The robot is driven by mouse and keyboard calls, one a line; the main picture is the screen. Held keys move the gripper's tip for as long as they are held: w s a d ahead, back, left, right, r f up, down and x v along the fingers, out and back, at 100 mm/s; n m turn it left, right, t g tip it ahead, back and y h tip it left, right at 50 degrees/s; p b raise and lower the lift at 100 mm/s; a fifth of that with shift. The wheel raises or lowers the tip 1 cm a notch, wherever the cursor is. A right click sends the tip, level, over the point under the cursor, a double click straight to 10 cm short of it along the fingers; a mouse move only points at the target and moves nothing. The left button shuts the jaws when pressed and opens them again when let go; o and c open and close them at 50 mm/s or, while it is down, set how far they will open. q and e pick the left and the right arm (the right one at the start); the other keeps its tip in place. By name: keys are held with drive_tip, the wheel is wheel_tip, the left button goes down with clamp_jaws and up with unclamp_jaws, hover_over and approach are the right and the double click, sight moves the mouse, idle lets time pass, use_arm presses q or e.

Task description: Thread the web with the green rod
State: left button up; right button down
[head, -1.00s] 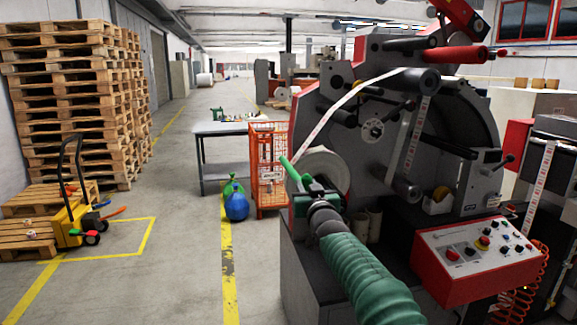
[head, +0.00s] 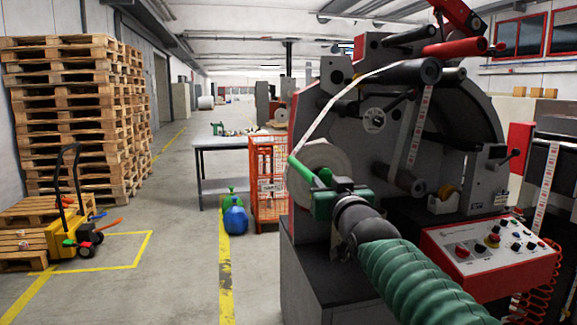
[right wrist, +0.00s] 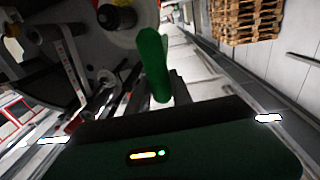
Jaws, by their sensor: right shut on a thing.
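The label rewinder (head: 400,130) stands at the right of the head view. Its web (head: 345,100), a pale strip, runs from the dark upper roller (head: 418,71) down left toward the white roll (head: 325,165). A printed stretch of web (head: 420,125) hangs below that roller. My right gripper (head: 328,190) is shut on the green rod (head: 305,172), which points up and left in front of the roll's left edge. In the right wrist view the rod (right wrist: 152,62) stands up from the gripper. Whether the rod touches the web I cannot tell. My left gripper is out of view.
A red and white control panel (head: 490,255) juts out below the rollers. Stacked pallets (head: 70,110) and a yellow pallet truck (head: 65,238) are farther left. The aisle floor between is clear.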

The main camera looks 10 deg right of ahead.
drive_tip(key=s+p, duration=0.1)
drive_tip(key=s, duration=0.1)
drive_tip(key=s+p, duration=0.1)
drive_tip(key=s, duration=0.1)
drive_tip(key=s+p, duration=0.2)
drive_tip(key=shift+s+d+r, duration=0.15)
drive_tip(key=shift+d+r, duration=0.05)
drive_tip(key=shift+r, duration=0.15)
drive_tip(key=s+p, duration=0.5)
drive_tip(key=s, duration=0.3)
drive_tip(key=shift+s+d+f+p, duration=0.2)
drive_tip(key=shift+d+f+p, duration=0.15)
drive_tip(key=shift+d+p, duration=0.05)
drive_tip(key=shift+w+r, duration=0.1)
drive_tip(key=shift+w, duration=0.05)
